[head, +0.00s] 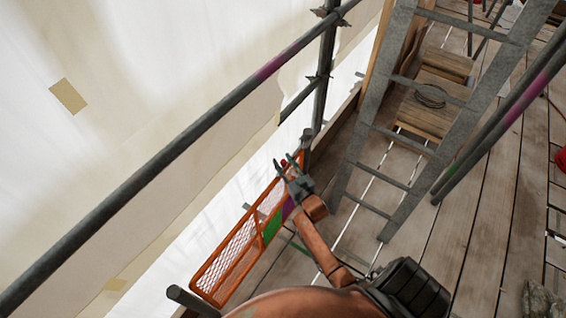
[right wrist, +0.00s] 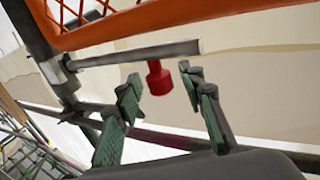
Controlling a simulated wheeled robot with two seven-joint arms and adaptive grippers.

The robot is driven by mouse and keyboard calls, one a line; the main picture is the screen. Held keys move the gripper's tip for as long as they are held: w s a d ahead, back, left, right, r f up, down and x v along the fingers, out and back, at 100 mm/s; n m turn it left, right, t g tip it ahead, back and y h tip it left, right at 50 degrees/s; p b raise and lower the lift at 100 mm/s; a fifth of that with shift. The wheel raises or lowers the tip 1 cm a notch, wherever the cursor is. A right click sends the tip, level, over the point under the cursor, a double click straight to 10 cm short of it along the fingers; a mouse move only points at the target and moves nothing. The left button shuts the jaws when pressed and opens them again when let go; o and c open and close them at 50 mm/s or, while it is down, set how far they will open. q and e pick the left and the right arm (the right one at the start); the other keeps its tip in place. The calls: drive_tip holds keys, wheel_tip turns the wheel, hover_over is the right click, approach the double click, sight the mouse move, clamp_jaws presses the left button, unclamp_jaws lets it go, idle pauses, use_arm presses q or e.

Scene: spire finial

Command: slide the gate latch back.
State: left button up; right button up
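The orange gate (head: 222,272) with its mesh panel stands at the left edge of the walkway. Its orange rail (right wrist: 150,22) crosses the top of the right wrist view. Below that rail lies a grey latch bar (right wrist: 130,54) with a red knob (right wrist: 157,80) hanging from it. The knob also shows as a small red spot in the head view (head: 284,162). My right gripper (right wrist: 163,88) is open, with its green-padded fingers on either side of the knob in the picture, not visibly touching it. It is at the gate's far end in the head view (head: 286,168). My left gripper is out of view.
A grey ladder (head: 372,128) leans to the right of the gate. Scaffold tubes (head: 190,140) run along the left, before pale sheeting (head: 90,150). Boards (head: 470,200) floor the walkway. A wooden crate (head: 428,118) with coiled cable sits behind the ladder.

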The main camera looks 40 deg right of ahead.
drive_tip(key=shift+s, duration=0.3)
drive_tip(key=s+a, duration=0.2)
drive_tip(key=s, duration=0.9)
drive_tip(key=shift+s, duration=0.1)
